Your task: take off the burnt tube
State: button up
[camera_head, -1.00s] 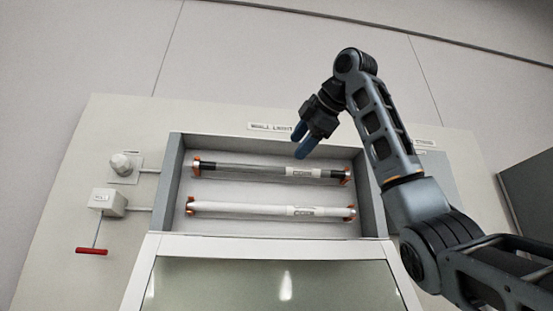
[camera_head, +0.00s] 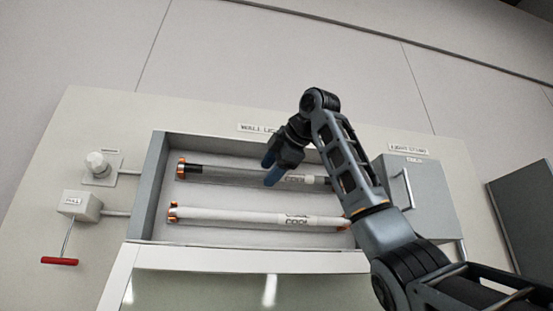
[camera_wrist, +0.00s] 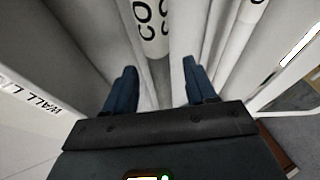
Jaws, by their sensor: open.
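The burnt tube (camera_head: 235,176) is the upper, greyish tube with blackened ends, lying across the wall light box between orange end holders. A white tube (camera_head: 250,217) lies parallel below it. My gripper (camera_head: 270,173) is open and overlaps the middle of the burnt tube in the head view. In the wrist view, my gripper (camera_wrist: 158,70) has its blue fingers apart, with the grey burnt tube (camera_wrist: 150,28) ahead between them. The white tube (camera_wrist: 240,25) shows to its right there. No contact can be made out. My arm hides the burnt tube's right end.
The grey light box (camera_head: 150,190) has raised side walls, and a pale cover (camera_head: 205,258) hangs below it. A box with a red-handled pull lever (camera_head: 60,261) is at left. A grey cabinet with a handle (camera_head: 425,195) is at right, behind my arm.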

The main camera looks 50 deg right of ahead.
jog(key=shift+w, duration=0.1)
jog(key=shift+c, duration=0.3)
grip_shut()
dwell(0.6)
